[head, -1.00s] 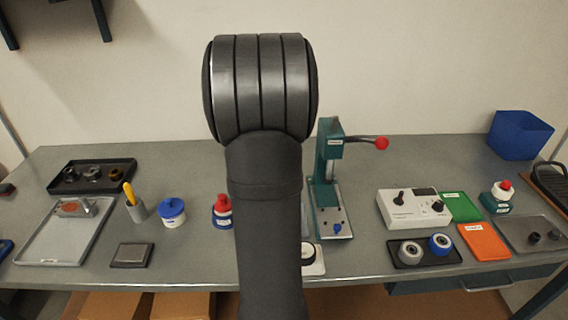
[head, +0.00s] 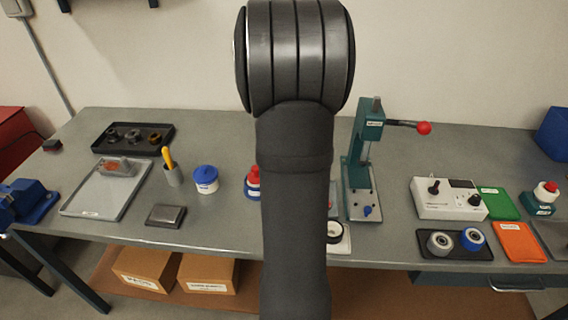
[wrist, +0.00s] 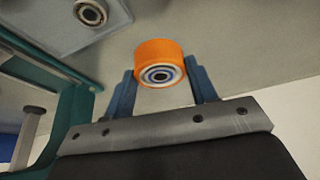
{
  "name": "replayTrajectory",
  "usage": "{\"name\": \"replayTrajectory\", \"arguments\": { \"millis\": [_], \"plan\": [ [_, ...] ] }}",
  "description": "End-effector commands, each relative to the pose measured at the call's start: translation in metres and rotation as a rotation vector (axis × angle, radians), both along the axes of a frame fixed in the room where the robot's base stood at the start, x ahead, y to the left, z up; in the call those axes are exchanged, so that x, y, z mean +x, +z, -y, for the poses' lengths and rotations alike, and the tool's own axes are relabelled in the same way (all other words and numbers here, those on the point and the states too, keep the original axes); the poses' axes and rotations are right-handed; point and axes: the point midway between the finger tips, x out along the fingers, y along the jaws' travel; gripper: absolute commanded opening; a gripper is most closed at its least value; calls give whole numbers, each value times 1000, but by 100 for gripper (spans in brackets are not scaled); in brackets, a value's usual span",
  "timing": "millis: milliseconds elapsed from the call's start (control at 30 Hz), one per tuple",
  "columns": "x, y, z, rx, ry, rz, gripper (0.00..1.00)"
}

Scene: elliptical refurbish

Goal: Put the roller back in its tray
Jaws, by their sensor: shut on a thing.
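An orange roller (wrist: 158,50) with a pale-and-dark hub sits between the two blue fingers of my gripper (wrist: 162,76) in the wrist view. The gripper is shut on it. My arm hides both gripper and roller in the head view. A black tray (head: 424,252) at the right front of the bench holds a grey roller (head: 440,243) and a blue roller (head: 473,239). In the wrist view, a pale plate with a round part (wrist: 90,12) shows at upper left.
A teal press (head: 362,160) with a red-knobbed lever stands right of my arm. A white control box (head: 448,200) stands behind the black tray. Green (head: 496,203) and orange (head: 521,243) mats lie to its right. A red-capped bottle (head: 253,182) stands left of my arm.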

Motion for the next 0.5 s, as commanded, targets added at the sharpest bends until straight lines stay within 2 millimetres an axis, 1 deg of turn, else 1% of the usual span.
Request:
{"name": "replayTrajectory", "arguments": {
  "millis": [33, 100, 267, 500],
  "plan": [
    [3, -4, -6, -1, 2, 1, 29],
    [5, -7, -12, -1, 1, 1, 29],
    [7, -15, -14, 0, -1, 1, 29],
    [6, -48, -14, 0, -1, -1, 29]
  ]
}}
